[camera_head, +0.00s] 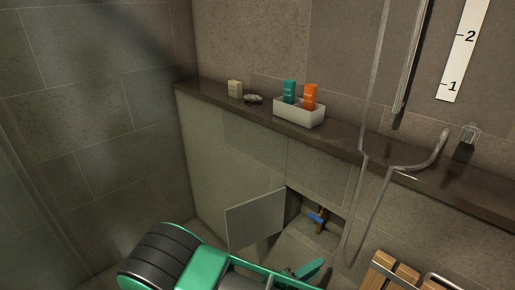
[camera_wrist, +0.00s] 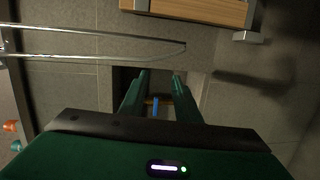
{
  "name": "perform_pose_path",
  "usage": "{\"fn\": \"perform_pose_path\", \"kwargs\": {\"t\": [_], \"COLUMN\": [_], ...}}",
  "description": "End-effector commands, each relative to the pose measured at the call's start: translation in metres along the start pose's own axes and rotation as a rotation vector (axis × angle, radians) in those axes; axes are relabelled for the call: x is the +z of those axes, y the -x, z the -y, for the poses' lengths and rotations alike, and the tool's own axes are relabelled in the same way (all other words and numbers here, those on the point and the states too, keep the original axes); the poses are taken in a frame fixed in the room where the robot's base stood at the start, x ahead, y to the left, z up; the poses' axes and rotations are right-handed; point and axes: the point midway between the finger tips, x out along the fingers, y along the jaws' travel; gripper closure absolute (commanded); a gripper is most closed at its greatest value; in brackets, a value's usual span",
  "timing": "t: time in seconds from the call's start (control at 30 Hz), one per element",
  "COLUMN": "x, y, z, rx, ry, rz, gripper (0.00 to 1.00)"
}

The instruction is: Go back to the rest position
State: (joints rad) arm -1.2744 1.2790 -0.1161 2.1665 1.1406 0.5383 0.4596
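My gripper (camera_head: 308,270) is at the bottom of the head view, in front of and below a square wall opening (camera_head: 331,230). In the wrist view my gripper (camera_wrist: 160,80) has its two green fingers apart, with nothing held between them. Beyond the fingers, inside the opening, is a valve with a blue handle (camera_wrist: 155,107), apart from them as far as I can tell. The blue handle (camera_head: 316,218) and its brass-coloured pipe also show in the head view. A grey access panel (camera_head: 255,213) stands swung open at the left of the opening.
A dark ledge (camera_head: 215,101) carries soap (camera_head: 235,88), a small dish (camera_head: 253,98) and a white tray (camera_head: 299,116) with teal and orange bottles. A shower hose (camera_head: 357,205) hangs right of the opening. A slatted wooden seat (camera_head: 378,272) is at lower right.

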Motion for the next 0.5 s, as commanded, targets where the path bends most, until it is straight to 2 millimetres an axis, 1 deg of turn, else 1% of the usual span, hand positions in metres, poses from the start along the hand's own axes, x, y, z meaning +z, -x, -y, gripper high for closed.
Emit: {"fn": "perform_pose_path", "kwargs": {"t": [0.17,0.27,0.5], "x": [0.009,0.017,0.045], "y": [-0.018,-0.031,-0.063], "z": [-0.021,-0.036,-0.077], "rx": [-0.070,-0.130,-0.306], "ry": [-0.027,-0.047,-0.112], "rz": [0.123,0.218,0.456], "gripper": [0.70,0.70,0.70]}}
